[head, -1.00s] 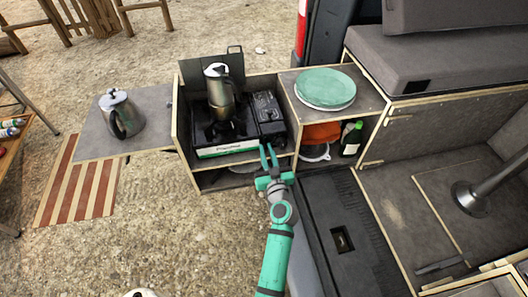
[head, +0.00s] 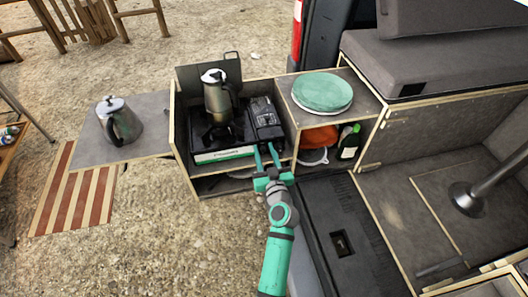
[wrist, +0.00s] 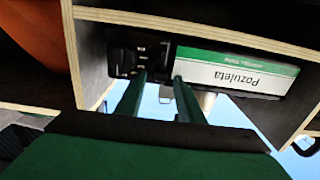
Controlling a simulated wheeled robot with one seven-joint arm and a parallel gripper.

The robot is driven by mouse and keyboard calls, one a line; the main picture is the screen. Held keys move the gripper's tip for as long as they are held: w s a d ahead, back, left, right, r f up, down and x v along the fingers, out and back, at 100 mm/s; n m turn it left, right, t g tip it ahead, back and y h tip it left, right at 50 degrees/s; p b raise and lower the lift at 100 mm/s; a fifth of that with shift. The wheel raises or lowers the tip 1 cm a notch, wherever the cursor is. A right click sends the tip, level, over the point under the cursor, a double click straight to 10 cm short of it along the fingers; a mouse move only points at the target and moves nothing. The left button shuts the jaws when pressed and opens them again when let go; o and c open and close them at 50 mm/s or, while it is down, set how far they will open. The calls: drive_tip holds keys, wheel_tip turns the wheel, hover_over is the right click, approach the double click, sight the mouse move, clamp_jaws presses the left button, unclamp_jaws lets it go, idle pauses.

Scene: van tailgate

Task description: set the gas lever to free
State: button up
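The camping gas stove (head: 225,153) sits in the open wooden box, with a metal coffee pot (head: 217,98) on its burner. Its black gas compartment (head: 265,115) is on the right side. In the wrist view the stove's white and green label (wrist: 235,73) shows beside a dark control panel (wrist: 138,58) with small light marks. The gas lever cannot be made out clearly there, and its setting cannot be read. My gripper (head: 266,147) is in front of the stove's right front. Its two fingers are apart and empty, pointing at the panel in the wrist view (wrist: 159,77).
The wooden box edges (wrist: 190,22) run close around the fingers. A green plate (head: 322,93) lies on the right-hand cabinet, with a dark bottle (head: 348,143) below it. A metal kettle (head: 119,121) stands on the left side shelf (head: 88,150). The ground in front is open.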

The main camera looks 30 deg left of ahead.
drive_tip(key=v, duration=1.1)
drive_tip(key=shift+a, duration=0.1)
drive_tip(key=s+d+f+m+t+h, duration=0.1)
drive_tip(key=s+d+f+m+h, duration=0.3)
drive_tip(key=s+d, duration=0.4)
drive_tip(key=s+d+f+m+t+h, duration=0.1)
drive_tip(key=s+d+f+m+h, duration=0.1)
drive_tip(key=s+d+f+h, duration=0.65)
drive_tip(key=s+d+r+m, duration=0.1)
drive_tip(key=s+d+r, duration=0.3)
drive_tip(key=s+r, duration=0.2)
drive_tip(key=s+d+r+m, duration=0.2)
drive_tip(key=s+d+r, duration=0.2)
drive_tip(key=s, duration=0.6)
drive_tip(key=shift+r+t, duration=0.3)
drive_tip(key=shift+r, duration=0.7)
drive_tip(key=shift+w, duration=0.1)
idle(1.9)
